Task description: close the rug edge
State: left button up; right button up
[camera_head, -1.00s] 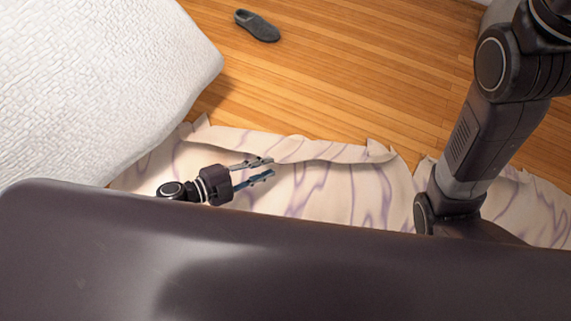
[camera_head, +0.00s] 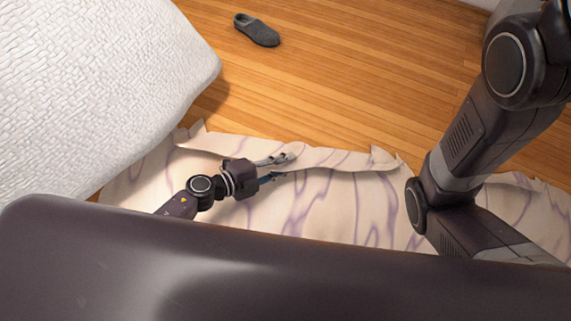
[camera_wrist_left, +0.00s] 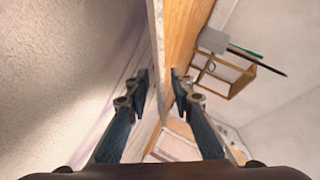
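A cream rug with purple veins (camera_head: 345,205) lies on the floor in the head view. Its far edge (camera_head: 340,158) is raised in a long curled flap with pointed corners. My left gripper (camera_head: 284,167) is at the left part of this flap, one finger over it and one on the near side. In the left wrist view, the fingers (camera_wrist_left: 160,90) are apart, with the thin rug edge (camera_wrist_left: 156,45) running between them. I cannot tell whether either finger touches it. My right arm shows at the right, but its gripper is out of sight.
A white textured bed or cushion (camera_head: 90,80) stands at the left, beside the rug. A grey slipper (camera_head: 257,30) lies on the wooden floor (camera_head: 330,80) beyond the rug. A small wooden frame-like piece (camera_wrist_left: 225,75) shows in the left wrist view.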

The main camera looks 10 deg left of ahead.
pick_arm(q)
grip_shut()
dwell(0.3)
